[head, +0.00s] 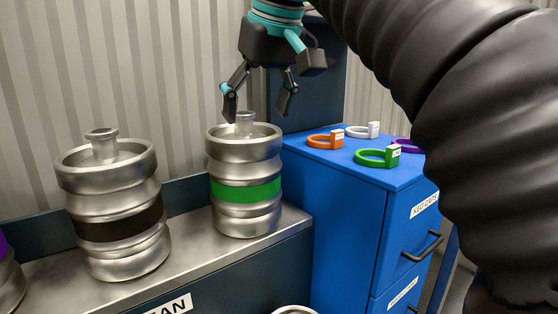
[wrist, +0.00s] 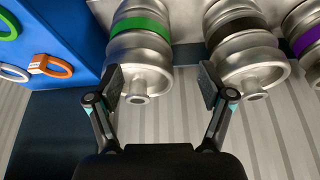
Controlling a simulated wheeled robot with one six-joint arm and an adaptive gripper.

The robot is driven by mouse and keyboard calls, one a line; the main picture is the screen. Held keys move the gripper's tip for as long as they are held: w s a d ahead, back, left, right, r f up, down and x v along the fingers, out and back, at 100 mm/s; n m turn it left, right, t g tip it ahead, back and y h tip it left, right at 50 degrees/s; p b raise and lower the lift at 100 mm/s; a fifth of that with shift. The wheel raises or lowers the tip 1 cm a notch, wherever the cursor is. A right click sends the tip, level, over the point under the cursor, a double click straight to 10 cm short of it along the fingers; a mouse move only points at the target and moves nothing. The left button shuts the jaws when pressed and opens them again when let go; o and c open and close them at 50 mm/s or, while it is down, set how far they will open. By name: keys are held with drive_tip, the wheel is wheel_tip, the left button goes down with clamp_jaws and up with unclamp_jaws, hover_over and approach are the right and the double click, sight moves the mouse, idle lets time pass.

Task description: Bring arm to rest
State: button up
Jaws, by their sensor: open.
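My gripper (head: 258,104) is open and empty in the head view, just above the keg with the green band (head: 246,192). In the wrist view my gripper (wrist: 160,82) shows its two fingers spread apart, with the green-banded keg (wrist: 141,55) beyond them near the left finger. Whether a fingertip touches the keg's neck (head: 245,124) I cannot tell. My black sleeved arm fills the right side of the head view.
A keg with a black band (head: 120,226) stands left on the metal counter (head: 200,258). A purple-banded keg (wrist: 305,42) is beyond it. The blue cabinet (head: 345,222) at right carries an orange ring (head: 325,141), a green ring (head: 377,157) and a white ring (head: 362,131). A corrugated wall (head: 90,60) stands behind.

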drive_tip(key=s+d+f+m+h, duration=0.1)
drive_tip(key=s+d+f, duration=0.3)
drive_tip(key=f, duration=0.7)
drive_tip(key=s+d+f+m+t, duration=0.1)
drive_tip(key=s+d+f+m, duration=0.2)
drive_tip(key=s+d+f, duration=0.2)
drive_tip(key=s+d+f+m+h, duration=0.1)
drive_tip(key=s+d+f, duration=0.4)
drive_tip(key=f, duration=1.3)
drive_tip(key=d+m, duration=0.1)
drive_tip(key=d, duration=0.3)
drive_tip(key=shift+d+t+h, duration=0.25)
drive_tip(key=shift+t+h, duration=0.05)
drive_tip(key=shift+t, duration=0.1)
drive_tip(key=shift+s+f, duration=0.1)
